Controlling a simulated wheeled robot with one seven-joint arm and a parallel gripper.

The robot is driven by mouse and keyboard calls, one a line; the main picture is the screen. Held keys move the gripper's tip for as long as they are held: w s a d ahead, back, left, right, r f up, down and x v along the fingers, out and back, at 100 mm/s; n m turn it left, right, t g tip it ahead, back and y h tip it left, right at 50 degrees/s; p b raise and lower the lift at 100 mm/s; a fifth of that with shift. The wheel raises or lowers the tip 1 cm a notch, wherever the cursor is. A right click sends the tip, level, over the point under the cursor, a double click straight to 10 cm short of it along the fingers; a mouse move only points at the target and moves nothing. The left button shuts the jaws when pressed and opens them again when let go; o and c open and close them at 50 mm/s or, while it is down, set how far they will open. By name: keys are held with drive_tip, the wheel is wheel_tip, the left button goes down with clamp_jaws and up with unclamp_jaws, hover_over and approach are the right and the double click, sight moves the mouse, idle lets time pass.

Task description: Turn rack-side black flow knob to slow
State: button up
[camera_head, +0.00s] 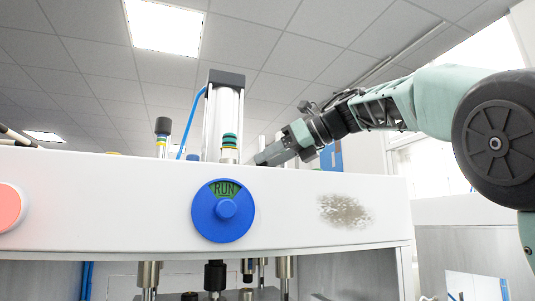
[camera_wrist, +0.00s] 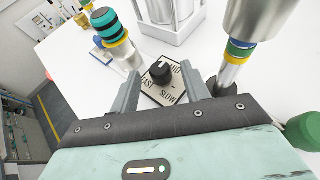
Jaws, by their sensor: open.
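A round black knob (camera_wrist: 161,73) sits on a square label plate (camera_wrist: 163,95) on the white press top in the wrist view. The plate reads FAST at left, MID at upper right and SLOW at the lower right. Which word the knob points to is too small to tell. My gripper (camera_wrist: 163,80) is open, with one finger on each side of the knob; I cannot tell whether either finger touches it. In the head view my gripper (camera_head: 262,158) reaches down behind the press's front panel, which hides the knob.
A teal-and-black capped post (camera_wrist: 112,38) stands left of the knob, and a steel column (camera_wrist: 240,50) stands close at right. A green rounded part (camera_wrist: 303,131) is at the lower right. The front panel (camera_head: 120,205) carries a blue RUN dial (camera_head: 223,224).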

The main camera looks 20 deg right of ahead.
drive_tip(key=shift+w+a+f, duration=0.3)
drive_tip(key=shift+w+a, duration=0.15)
drive_tip(key=c, duration=1)
drive_tip(key=shift+f+b, duration=0.15)
drive_tip(key=shift+b, duration=0.5)
